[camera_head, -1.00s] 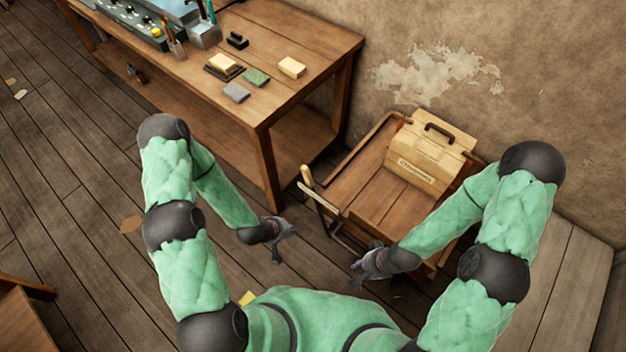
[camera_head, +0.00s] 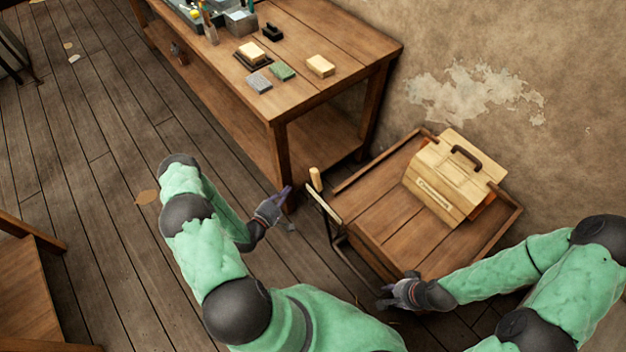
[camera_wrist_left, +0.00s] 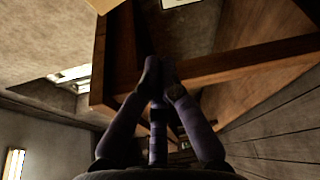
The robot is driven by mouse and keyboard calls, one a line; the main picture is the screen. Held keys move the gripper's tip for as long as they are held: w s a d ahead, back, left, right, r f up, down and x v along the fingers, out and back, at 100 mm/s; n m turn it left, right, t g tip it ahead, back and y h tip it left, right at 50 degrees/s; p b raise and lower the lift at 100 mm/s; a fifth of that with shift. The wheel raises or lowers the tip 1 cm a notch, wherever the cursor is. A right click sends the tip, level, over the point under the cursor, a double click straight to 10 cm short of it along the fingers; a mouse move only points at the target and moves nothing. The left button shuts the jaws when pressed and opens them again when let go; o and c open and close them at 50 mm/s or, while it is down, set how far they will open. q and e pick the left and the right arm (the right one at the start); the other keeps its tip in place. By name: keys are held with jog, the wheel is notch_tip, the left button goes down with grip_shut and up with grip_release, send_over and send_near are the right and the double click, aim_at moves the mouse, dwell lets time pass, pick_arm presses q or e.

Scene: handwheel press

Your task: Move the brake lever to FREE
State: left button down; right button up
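A lever with a pale wooden handle (camera_head: 316,180) stands at the left side of a wooden cart (camera_head: 375,205), beside a thin pale-and-dark bar (camera_head: 323,208); I take it for the brake lever. No FREE marking is readable. My left gripper (camera_head: 288,208) is left of the lever, apart from it in the picture, with its fingers spread and empty. The left wrist view shows its dark fingers (camera_wrist_left: 160,75) in front of brown woodwork; the lever cannot be made out there. My right gripper (camera_head: 383,296) is open and empty by the cart's front edge.
A pale toolbox (camera_head: 448,178) sits on the cart. A wooden workbench (camera_head: 325,92) with sponges and blocks stands behind, its near leg (camera_head: 281,165) close to my left gripper. A wall closes off the right. Plank floor (camera_head: 110,220) is free at left.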

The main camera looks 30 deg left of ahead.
pick_arm(q)
jog(key=w+f+b, duration=0.1)
jog(key=w+b, duration=0.1)
jog(key=w, duration=0.8)
jog(key=shift+s+d+r, duration=0.2)
jog(key=shift+s+d, duration=0.05)
jog(key=shift+d, duration=0.45)
jog(key=shift+s+d+r, duration=0.2)
jog(key=shift+s+d, duration=0.05)
jog(key=shift+d, duration=0.5)
jog(key=shift+s+d+r, duration=0.2)
jog(key=shift+s+d, duration=0.05)
jog(key=shift+d, duration=0.45)
